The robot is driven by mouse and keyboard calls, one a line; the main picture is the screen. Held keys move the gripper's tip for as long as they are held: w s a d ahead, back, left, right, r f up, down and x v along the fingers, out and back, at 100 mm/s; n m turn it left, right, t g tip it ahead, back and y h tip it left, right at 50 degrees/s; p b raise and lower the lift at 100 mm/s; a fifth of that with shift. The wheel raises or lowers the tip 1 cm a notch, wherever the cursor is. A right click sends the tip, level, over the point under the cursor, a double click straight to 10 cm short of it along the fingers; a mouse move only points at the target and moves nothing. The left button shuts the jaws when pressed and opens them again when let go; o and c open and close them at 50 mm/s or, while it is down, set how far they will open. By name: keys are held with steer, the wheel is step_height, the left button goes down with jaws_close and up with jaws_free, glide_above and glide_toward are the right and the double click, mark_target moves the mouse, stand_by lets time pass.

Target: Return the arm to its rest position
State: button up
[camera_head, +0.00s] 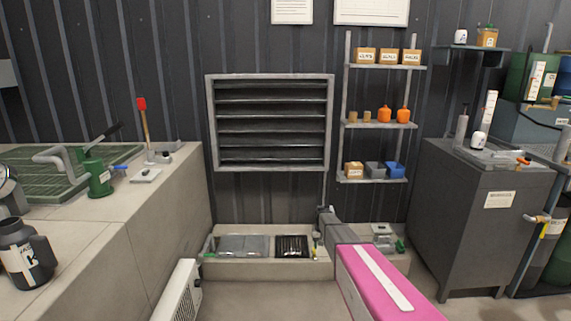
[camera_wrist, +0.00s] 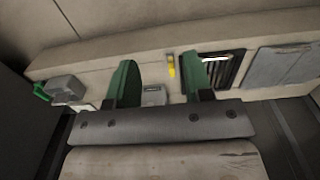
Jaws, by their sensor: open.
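My gripper (camera_wrist: 160,82) shows in the wrist view with two green fingers standing well apart. I see nothing held between them. Beyond the fingers are a low concrete ledge and a small pale grey box, which lie behind the gap and not in the grip. In the head view my arm, a pink link with a white stripe (camera_head: 385,278), reaches in from the lower right toward the ledge. Its grey far end is low, in front of the wall. The fingers cannot be made out in the head view.
The low ledge (camera_head: 265,271) holds a grey panel (camera_head: 243,245) and a dark grille (camera_head: 291,246). A long counter (camera_head: 150,215) stands at left, a dark cabinet (camera_head: 480,225) at right. Wall shelves (camera_head: 378,125) hold small boxes and orange bottles. Some floor is bare between.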

steer(key=s+r, duration=0.5)
steer(key=s, duration=0.6)
steer(key=s+r, duration=0.4)
steer(key=s, duration=0.8)
steer(key=s+r, duration=0.5)
steer(key=s, duration=0.7)
steer(key=shift+r, duration=0.3)
steer(key=shift+s, duration=0.1)
